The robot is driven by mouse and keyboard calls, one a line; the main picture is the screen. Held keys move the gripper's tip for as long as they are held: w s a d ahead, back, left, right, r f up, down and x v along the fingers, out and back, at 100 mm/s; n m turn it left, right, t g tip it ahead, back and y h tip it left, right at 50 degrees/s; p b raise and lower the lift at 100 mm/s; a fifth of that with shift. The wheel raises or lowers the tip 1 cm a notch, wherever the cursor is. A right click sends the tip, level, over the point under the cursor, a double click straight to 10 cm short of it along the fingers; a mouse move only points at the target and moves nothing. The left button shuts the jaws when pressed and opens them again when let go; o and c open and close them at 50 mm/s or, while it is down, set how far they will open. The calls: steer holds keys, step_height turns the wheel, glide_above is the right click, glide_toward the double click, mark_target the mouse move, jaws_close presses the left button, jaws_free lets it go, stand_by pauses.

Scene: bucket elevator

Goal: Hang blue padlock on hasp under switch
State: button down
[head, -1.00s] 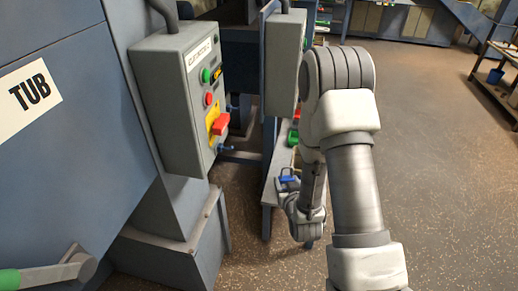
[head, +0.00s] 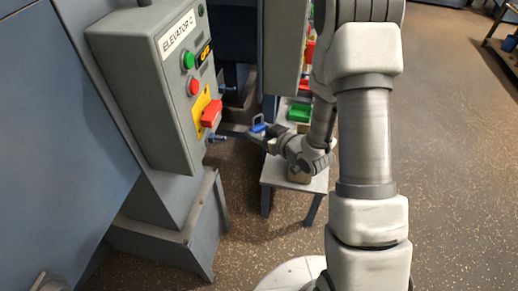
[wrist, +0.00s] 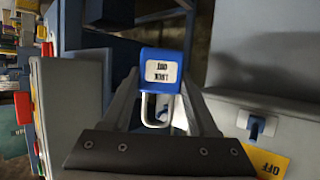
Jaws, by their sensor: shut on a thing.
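The blue padlock (head: 258,123) is in my gripper (head: 268,132), to the right of the control box. In the wrist view the padlock (wrist: 160,67) sits between the fingers of my gripper (wrist: 160,90), with its lockout label upside down and its pale shackle pointing down the picture. The red switch handle (head: 211,113) is on a yellow plate on the box marked Elevator C. Below it the small blue hasp (head: 218,138) sticks out; it also shows in the wrist view (wrist: 258,127), to the right of the padlock and apart from it.
The grey control box (head: 140,85) stands on a blue-grey pedestal (head: 180,230). A second grey box (head: 282,45) is behind, near my arm. A small stand (head: 285,180) with a green bin (head: 300,112) lies below and beyond my gripper. Open floor is at right.

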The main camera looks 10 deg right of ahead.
steer(key=s+a+r+n+g+y, duration=0.2)
steer(key=s+n+g+y, duration=0.5)
steer(key=s, duration=0.3)
steer(key=shift+n+h, duration=0.3)
steer(key=shift+n, duration=0.3)
steer(key=a, duration=0.1)
steer(key=w+a, duration=0.1)
steer(key=a, duration=0.1)
steer(key=w+a+b, duration=0.1)
steer(key=shift+w+a+r, duration=0.1)
steer(key=shift+w+a, duration=0.05)
steer(key=shift+a, duration=0.25)
steer(key=shift+a, duration=0.15)
steer(key=shift+w+a, duration=0.3)
steer(key=shift+a, duration=0.55)
steer(key=shift+w+a, duration=0.3)
steer(key=shift+a, duration=0.5)
steer(key=shift+f+b, duration=0.35)
steer(key=shift+f, duration=0.45)
